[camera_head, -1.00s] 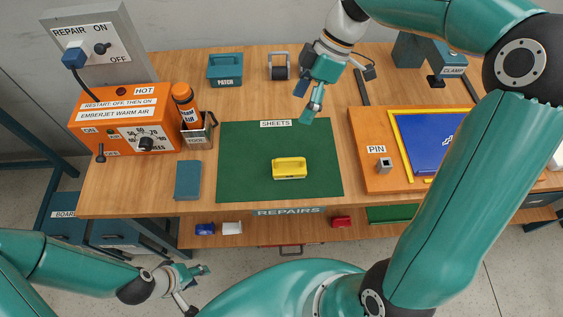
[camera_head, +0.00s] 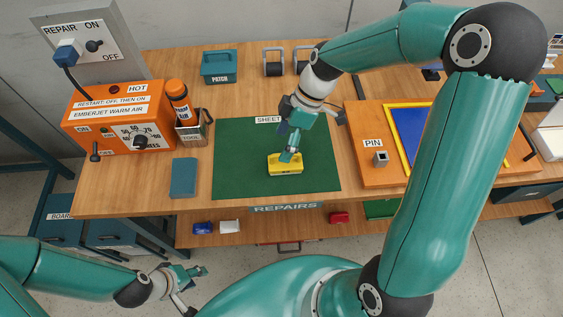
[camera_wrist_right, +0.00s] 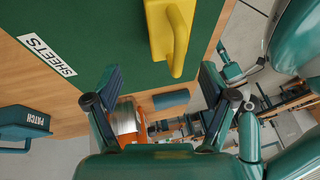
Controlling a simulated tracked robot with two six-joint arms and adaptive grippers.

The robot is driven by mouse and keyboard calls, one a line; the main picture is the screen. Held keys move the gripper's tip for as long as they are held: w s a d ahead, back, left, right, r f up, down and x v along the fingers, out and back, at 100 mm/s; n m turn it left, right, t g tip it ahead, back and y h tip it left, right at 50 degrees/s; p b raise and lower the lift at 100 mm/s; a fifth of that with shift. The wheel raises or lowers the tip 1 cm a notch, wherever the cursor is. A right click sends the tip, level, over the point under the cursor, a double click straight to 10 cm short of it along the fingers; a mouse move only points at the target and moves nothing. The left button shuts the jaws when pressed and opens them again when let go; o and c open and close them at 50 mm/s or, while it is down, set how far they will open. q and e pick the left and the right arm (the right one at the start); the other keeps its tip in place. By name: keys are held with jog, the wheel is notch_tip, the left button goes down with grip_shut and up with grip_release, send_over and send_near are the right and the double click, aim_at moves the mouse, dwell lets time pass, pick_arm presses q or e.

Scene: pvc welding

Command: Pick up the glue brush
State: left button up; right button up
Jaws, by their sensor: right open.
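I cannot make out a glue brush for certain in these views. A yellow block with a raised handle (camera_head: 285,168) lies on the green mat (camera_head: 235,180); it also shows at the top of the right wrist view (camera_wrist_right: 172,35). My right gripper (camera_head: 288,155) is over this block in the head view, hiding part of it. In the right wrist view its fingers (camera_wrist_right: 160,82) are spread and empty, with the block beyond them. My left gripper (camera_head: 198,272) is low, in front of the bench, away from everything; its jaws are too small to read.
A tool holder (camera_head: 192,135) and an orange canister (camera_head: 177,95) stand beside the orange warm-air machine (camera_head: 115,125). A blue-grey block (camera_head: 184,178) lies left of the mat. A PATCH bin (camera_head: 219,67) is at the back. An orange board with a PIN block (camera_head: 380,158) is right.

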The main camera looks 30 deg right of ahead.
jog(key=x, duration=0.2)
jog(key=s+p+x, duration=0.1)
jog(key=x, duration=0.1)
jog(key=shift+f, duration=0.1)
jog(key=shift+a+f, duration=0.15)
jog(key=shift+f, duration=0.3)
jog(key=c, duration=1.5)
jog(key=shift+r, duration=0.2)
